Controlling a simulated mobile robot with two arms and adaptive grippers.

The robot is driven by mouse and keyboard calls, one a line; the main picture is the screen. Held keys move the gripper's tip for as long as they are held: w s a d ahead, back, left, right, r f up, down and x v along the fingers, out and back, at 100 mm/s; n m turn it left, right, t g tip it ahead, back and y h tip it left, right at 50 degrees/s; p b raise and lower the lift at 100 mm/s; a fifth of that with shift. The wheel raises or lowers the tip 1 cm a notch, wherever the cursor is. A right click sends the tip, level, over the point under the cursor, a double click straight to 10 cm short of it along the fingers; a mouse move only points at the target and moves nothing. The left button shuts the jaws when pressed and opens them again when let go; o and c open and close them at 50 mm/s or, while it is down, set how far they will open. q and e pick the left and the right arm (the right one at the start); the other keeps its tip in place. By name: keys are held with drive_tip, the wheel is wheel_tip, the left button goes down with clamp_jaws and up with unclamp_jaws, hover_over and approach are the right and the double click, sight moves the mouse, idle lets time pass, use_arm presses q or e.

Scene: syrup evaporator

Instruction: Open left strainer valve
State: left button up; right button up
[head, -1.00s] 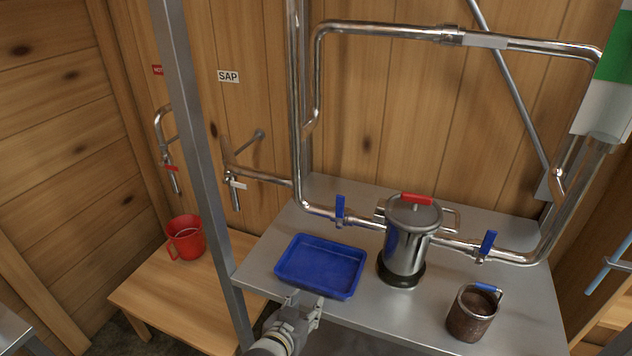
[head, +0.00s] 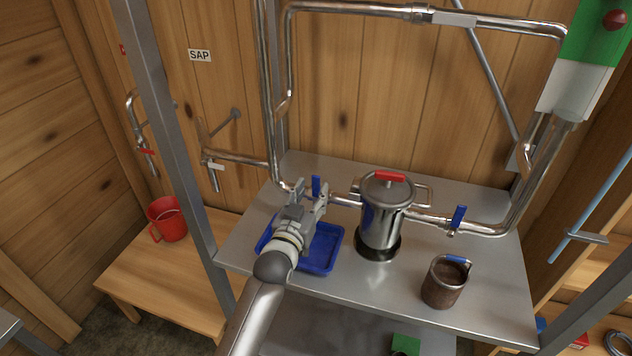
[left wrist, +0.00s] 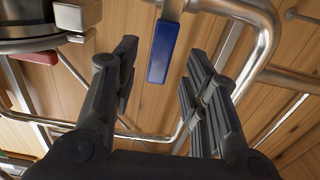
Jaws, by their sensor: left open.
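The left strainer valve has a blue handle (head: 316,186) that stands upright, across the steel pipe left of the strainer (head: 382,225). The strainer is a steel pot with a red-handled lid. My left gripper (head: 308,190) is over the blue tray, close to this handle, and partly covers the pipe there. In the left wrist view, the blue handle (left wrist: 163,50) shows between the two spread dark fingers (left wrist: 163,78), with space on both sides. The gripper is open and empty. My right gripper is not in view.
The blue tray (head: 327,260) lies under my left gripper. Another blue valve handle (head: 457,217) stands right of the strainer. A brown filter cup (head: 444,284) sits at the shelf's front right. A grey post (head: 170,130) rises on the left, before a red jug (head: 170,226).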

sight(316, 185)
use_arm(q)
drive_tip(key=shift+x, duration=2)
clamp_jaws()
